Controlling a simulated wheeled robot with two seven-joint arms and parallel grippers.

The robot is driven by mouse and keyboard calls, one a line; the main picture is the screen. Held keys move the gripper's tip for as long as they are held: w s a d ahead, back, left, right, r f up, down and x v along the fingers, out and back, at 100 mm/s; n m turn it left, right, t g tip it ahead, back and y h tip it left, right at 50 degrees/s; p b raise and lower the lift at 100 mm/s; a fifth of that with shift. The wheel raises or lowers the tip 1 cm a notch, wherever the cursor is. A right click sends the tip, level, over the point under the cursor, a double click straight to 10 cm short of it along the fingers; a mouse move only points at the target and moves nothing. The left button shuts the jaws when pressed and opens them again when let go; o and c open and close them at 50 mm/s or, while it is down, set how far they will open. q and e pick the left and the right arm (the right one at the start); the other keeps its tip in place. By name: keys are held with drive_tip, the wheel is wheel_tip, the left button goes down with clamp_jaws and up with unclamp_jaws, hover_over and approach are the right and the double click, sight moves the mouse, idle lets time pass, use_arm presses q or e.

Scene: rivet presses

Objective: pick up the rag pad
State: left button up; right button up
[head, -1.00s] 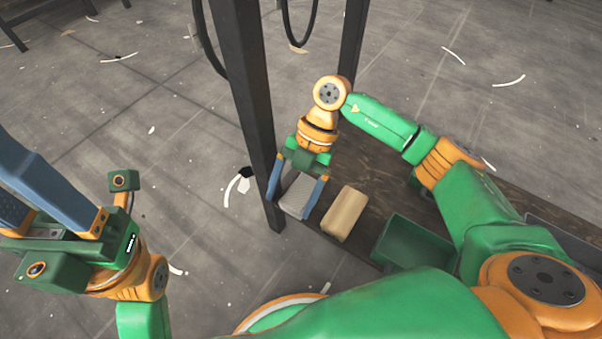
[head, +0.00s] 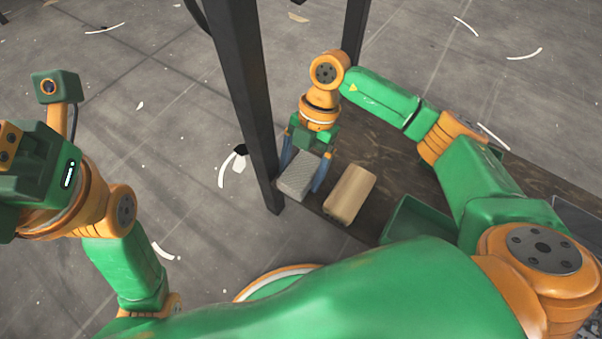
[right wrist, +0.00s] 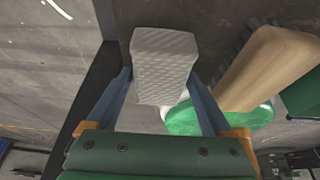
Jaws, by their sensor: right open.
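The rag pad looks to be the grey block with a quilted surface (head: 303,178). It lies near the left end of the dark shelf, and it also shows in the right wrist view (right wrist: 164,58). My right gripper (head: 304,170) is open, with its blue fingers on either side of the pad. In the right wrist view the pad shows between and beyond the fingertips; I cannot tell whether either finger touches it. My left gripper's body (head: 30,175) is at the left edge, and its fingers are out of view.
A tan block (head: 350,194) lies close to the right of the pad. A green bin (head: 415,222) stands farther right on the wooden shelf (head: 375,150). A dark upright post (head: 248,100) rises just left of the pad, and another (head: 354,35) stands behind.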

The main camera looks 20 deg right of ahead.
drive_tip(key=shift+f, duration=0.25)
idle(0.3)
drive_tip(key=c, duration=1)
